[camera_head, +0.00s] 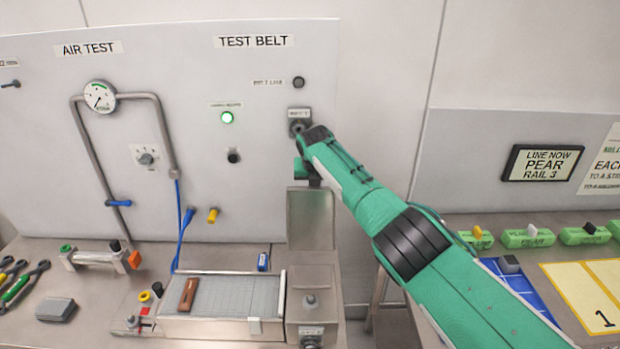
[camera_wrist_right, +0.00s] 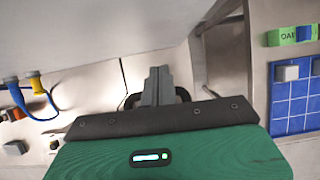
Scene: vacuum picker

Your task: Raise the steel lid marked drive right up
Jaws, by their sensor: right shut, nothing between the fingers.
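A steel box stands at the right end of the belt unit in the head view, with a small label (camera_head: 311,331) too small to read surely. A steel panel (camera_head: 311,218), which looks like its lid, stands roughly upright at the back of the box. A round knob (camera_head: 310,299) shows on the box's near part. My right arm reaches in from the lower right, and its green hand end is just above the panel's top, mostly hidden by the wrist. In the wrist view my right gripper (camera_wrist_right: 158,84) is shut and empty. I cannot tell whether it touches the panel. My left gripper is out of view.
The grey belt (camera_head: 228,296) with a brown block (camera_head: 188,294) lies left of the box. The white panel wall (camera_head: 265,185) with knobs and a lit green lamp (camera_head: 227,117) is close behind. A second bench with green blocks (camera_head: 528,238) and a blue tray is at right.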

